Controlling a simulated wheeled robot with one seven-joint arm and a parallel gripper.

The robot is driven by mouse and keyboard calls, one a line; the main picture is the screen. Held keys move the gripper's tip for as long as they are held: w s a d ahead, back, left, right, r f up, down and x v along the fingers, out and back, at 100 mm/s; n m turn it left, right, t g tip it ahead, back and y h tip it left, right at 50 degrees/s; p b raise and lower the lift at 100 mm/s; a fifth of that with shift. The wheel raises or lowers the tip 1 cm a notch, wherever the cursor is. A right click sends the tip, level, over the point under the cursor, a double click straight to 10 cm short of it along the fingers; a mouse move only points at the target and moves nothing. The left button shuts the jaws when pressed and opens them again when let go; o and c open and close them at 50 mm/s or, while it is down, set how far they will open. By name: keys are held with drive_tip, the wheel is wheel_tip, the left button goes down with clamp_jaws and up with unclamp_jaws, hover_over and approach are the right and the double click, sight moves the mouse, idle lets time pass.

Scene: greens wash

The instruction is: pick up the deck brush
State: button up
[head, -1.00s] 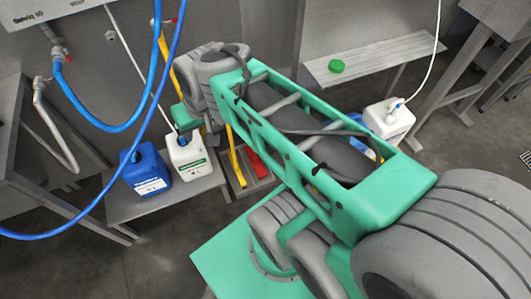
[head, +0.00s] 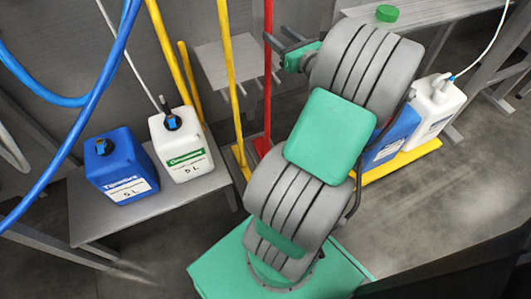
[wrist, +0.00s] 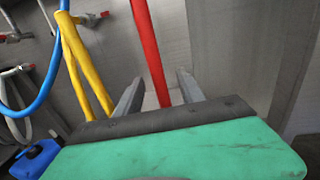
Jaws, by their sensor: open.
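A red long-handled tool stands upright by the back wall. Its handle (head: 268,75) and low red end (head: 262,147) show in the head view. Yellow long-handled tools stand to its left, one with a yellow handle (head: 229,75) and a yellow foot. I cannot tell by shape which is the deck brush. My gripper (head: 281,38) is open and empty at the red handle's upper part. In the wrist view the red handle (wrist: 148,50) runs between the two open fingers (wrist: 160,75); contact is not visible. My arm hides part of the floor behind it.
A blue jug (head: 122,170) and a white jug (head: 183,150) stand on a low bench at left. Another white jug (head: 437,105) is at right. A blue hose (head: 92,85) hangs at left. A green item (head: 387,13) lies on a back shelf.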

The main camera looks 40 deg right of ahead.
sight(271, 30)
drive_tip(key=w+b, duration=0.1)
drive_tip(key=w, duration=0.3)
drive_tip(key=shift+w+d+b, duration=0.1)
drive_tip(key=shift+w+b, duration=0.2)
drive_tip(key=shift+w, duration=0.1)
clamp_jaws()
drive_tip(key=shift+r, duration=0.15)
idle(0.8)
